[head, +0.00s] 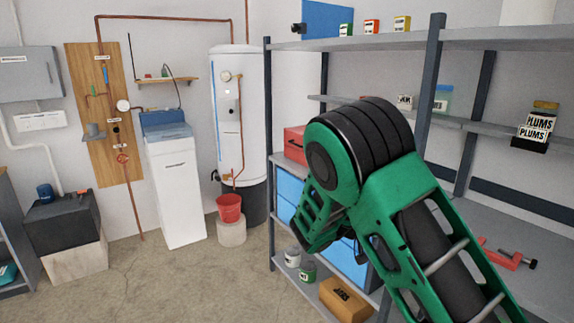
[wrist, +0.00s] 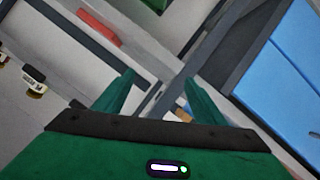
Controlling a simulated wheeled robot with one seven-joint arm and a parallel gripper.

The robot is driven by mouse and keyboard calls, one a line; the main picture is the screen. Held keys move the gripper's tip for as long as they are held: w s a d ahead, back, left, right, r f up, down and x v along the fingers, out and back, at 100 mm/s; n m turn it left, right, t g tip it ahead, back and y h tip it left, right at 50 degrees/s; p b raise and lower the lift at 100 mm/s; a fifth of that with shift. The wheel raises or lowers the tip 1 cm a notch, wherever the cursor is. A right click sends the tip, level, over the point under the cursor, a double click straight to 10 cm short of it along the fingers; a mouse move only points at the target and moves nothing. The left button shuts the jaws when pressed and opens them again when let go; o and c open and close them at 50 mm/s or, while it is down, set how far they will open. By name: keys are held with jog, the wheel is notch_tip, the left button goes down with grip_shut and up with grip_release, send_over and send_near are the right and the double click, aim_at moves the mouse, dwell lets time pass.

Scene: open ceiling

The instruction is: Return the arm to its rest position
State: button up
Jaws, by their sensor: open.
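My green arm is raised and bent in front of the shelf rack (head: 430,95) on the right in the head view. The green wrist end hangs down at the elbow's left, before the rack's blue bins, and its fingertips cannot be made out there. In the wrist view my gripper (wrist: 160,78) shows two green fingers spread apart with nothing between them. The wrist view is tilted, with rack posts and shelves beyond the fingers.
Blue bins (head: 289,187) and a red box (head: 295,144) sit on the rack close to my arm. A red clamp (head: 507,254) lies on the right shelf. A cardboard box (head: 346,299) is low down. A red bucket (head: 229,208) stands by the boiler (head: 229,120). Floor at left centre is clear.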

jog(key=s+d+r+m+g+y, duration=0.1)
jog(key=s+d+g+y, duration=0.2)
jog(key=s+d, duration=0.45)
jog(key=s+d+r+m+g+y, duration=0.1)
jog(key=s+d+g+y, duration=0.3)
jog(key=s, duration=0.7)
jog(key=s+a+r+n+y, duration=0.1)
jog(key=s+y, duration=0.1)
jog(key=s, duration=0.6)
jog(key=s+a+r+t+y, duration=0.1)
jog(key=s+y, duration=0.1)
jog(key=s, duration=0.6)
jog(key=s+a+r+n+y, duration=0.1)
jog(key=s+a, duration=0.1)
jog(key=s, duration=0.6)
jog(key=shift+n+t+y, duration=0.3)
jog(key=shift+y, duration=0.1)
jog(key=shift+w+f, duration=0.2)
jog(key=shift+w, duration=0.45)
